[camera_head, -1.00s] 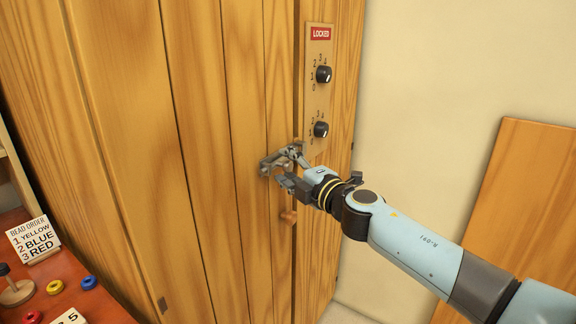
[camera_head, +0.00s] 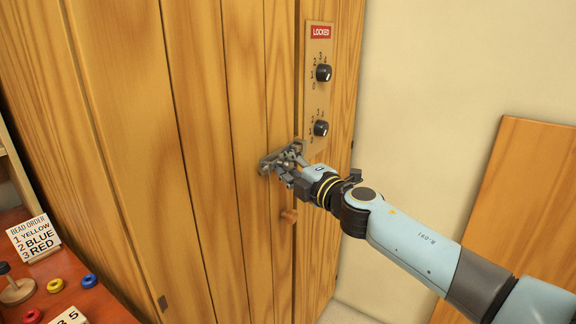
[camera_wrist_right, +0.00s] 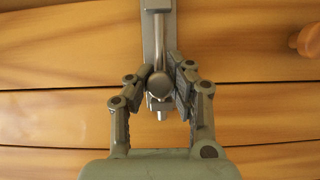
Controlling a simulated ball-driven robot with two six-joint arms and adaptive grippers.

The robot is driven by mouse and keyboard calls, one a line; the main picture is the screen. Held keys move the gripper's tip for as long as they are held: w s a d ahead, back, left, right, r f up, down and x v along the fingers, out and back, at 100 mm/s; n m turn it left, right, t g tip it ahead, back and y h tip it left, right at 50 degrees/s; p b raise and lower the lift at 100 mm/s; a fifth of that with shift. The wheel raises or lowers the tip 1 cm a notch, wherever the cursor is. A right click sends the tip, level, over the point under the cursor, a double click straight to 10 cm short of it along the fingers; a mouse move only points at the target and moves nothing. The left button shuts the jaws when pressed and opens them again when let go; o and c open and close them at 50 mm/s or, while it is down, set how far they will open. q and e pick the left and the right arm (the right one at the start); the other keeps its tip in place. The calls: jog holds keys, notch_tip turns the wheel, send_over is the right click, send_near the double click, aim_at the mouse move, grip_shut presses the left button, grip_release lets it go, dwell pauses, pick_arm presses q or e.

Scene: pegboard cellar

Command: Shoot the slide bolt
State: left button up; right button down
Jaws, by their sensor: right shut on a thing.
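The grey metal slide bolt (camera_head: 265,165) is mounted on the wooden door near its right edge. In the right wrist view its plate (camera_wrist_right: 150,30), rod (camera_wrist_right: 160,30) and round knob (camera_wrist_right: 159,85) show, with the rod running up the picture from the knob. My right gripper (camera_head: 287,160) is at the bolt and hides part of it in the head view. In the wrist view its fingers (camera_wrist_right: 161,78) lie on both sides of the knob, shut on it. My left gripper is not in view.
A panel (camera_head: 315,90) with a red LOCKED sign (camera_head: 321,31) and two black dials is above the bolt. A wooden door knob (camera_head: 289,216) is just below. A red table (camera_head: 95,308) with beads and a bead-order card (camera_head: 33,239) stands lower left. A wooden board (camera_head: 520,220) leans at right.

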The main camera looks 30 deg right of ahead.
jog(key=shift+f, duration=0.1)
jog(key=shift+w+d, duration=0.1)
jog(key=shift+d, duration=0.25)
jog(key=d, duration=0.2)
jog(key=w+d+b, duration=0.1)
jog(key=shift+w+d+b, duration=0.2)
jog(key=shift+d+b, duration=0.1)
jog(key=shift+d, duration=0.05)
jog(key=c, duration=1.1)
grip_release()
jog(key=shift+d, duration=0.2)
jog(key=s, duration=1.2)
jog(key=shift+a, duration=0.1)
